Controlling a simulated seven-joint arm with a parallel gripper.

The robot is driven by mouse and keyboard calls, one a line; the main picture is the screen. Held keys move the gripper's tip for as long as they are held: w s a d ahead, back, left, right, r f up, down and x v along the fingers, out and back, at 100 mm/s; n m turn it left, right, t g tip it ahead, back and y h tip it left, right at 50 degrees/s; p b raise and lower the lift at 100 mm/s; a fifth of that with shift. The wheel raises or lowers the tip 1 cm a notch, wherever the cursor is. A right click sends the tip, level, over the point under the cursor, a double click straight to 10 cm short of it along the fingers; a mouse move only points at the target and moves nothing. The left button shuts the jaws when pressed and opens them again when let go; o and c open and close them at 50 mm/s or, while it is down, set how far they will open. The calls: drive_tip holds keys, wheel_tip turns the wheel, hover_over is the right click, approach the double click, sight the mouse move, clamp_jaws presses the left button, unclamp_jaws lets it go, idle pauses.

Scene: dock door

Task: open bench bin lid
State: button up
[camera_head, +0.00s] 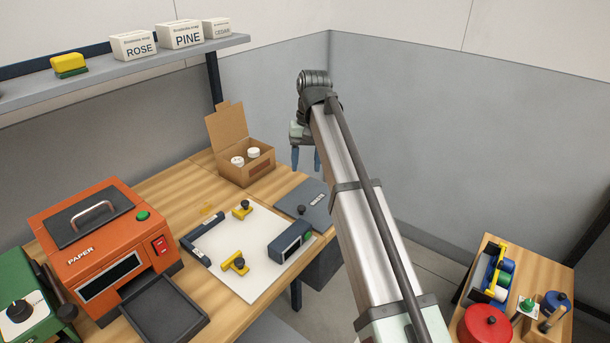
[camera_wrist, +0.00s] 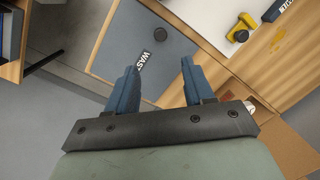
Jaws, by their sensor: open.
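The bench bin lid (camera_head: 313,197) is a flat blue-grey panel at the bench's right end, lying level and shut. In the wrist view the lid (camera_wrist: 125,55) fills the upper middle, with part of a white label starting "WAS" (camera_wrist: 144,58). A round dark knob (camera_wrist: 160,34) stands on it, and the knob also shows in the head view (camera_head: 301,209). The dark bin body (camera_head: 322,266) hangs below. My gripper (camera_head: 306,160) is open and empty above the lid, apart from it. In the wrist view its blue fingers (camera_wrist: 159,68) point toward the lid.
An open cardboard box (camera_head: 246,172) with white items stands behind the lid. A white board (camera_head: 235,275) with yellow clamps and a dark device (camera_head: 290,241) lies left of it. An orange paper machine (camera_head: 100,240) is farther left. A side table (camera_head: 548,262) stands at right.

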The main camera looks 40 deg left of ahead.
drive_tip(key=shift+r, duration=0.6)
